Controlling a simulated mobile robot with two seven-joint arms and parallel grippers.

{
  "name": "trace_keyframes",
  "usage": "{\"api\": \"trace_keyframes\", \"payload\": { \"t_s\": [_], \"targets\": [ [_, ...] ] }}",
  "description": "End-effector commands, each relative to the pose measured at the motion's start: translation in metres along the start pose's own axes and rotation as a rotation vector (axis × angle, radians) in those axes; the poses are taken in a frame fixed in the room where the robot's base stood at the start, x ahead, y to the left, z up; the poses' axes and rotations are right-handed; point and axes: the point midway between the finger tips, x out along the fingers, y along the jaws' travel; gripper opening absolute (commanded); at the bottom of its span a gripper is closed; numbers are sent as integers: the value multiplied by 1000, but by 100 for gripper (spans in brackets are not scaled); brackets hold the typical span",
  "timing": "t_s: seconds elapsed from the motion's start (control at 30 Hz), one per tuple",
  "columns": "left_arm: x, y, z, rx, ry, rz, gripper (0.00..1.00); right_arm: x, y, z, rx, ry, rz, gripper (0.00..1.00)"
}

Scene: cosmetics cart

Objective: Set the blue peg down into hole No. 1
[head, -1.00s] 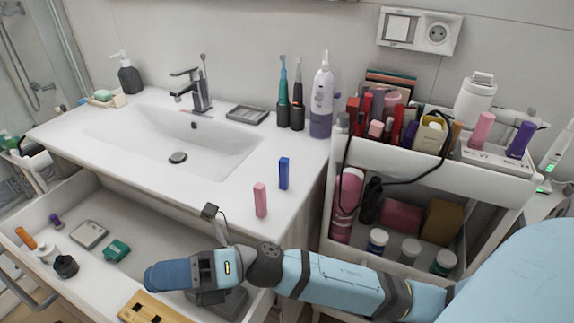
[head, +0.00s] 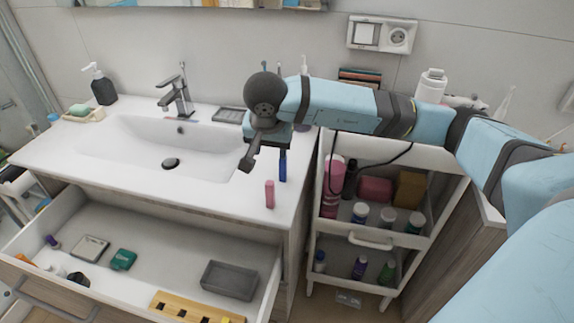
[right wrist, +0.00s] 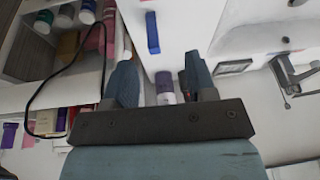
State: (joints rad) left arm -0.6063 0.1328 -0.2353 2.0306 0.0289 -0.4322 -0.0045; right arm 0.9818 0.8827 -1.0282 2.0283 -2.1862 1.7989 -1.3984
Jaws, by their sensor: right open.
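The blue peg (head: 283,165) stands upright on the counter near its front right, partly behind my right gripper. In the right wrist view the blue peg (right wrist: 153,33) shows beyond the fingertips, roughly between their lines and apart from them. The pink peg (head: 270,193) stands on the counter in front of the blue one. A yellow wooden block with dark holes (head: 185,308) lies in the open drawer; no hole number is readable. My left gripper is not in view.
The open drawer (head: 140,235) also holds a grey tray (head: 229,280), a green box (head: 123,259) and small items. The basin (head: 165,145) and faucet (head: 176,90) are left. The cart (head: 375,225) with bottles stands right; my arm covers its top.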

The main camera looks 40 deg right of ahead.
Motion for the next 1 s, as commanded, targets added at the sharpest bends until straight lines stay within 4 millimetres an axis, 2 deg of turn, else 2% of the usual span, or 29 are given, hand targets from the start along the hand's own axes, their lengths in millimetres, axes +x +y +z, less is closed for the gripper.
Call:
{"api": "trace_keyframes", "payload": {
  "t_s": [0.03, 0.17, 0.5, 0.83, 1.0],
  "targets": [
    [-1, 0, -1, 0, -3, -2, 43, -7, 4, -13, -1, 42, 21, 51],
    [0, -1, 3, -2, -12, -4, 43, -8, 9, -26, -5, 89, 51, 51],
    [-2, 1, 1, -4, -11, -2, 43, 54, 13, -31, -5, 89, 54, 51],
    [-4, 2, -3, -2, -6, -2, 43, 82, 14, -35, -5, 87, 52, 51],
    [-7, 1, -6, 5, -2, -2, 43, 109, 15, -39, -5, 87, 52, 51]
  ]
}}
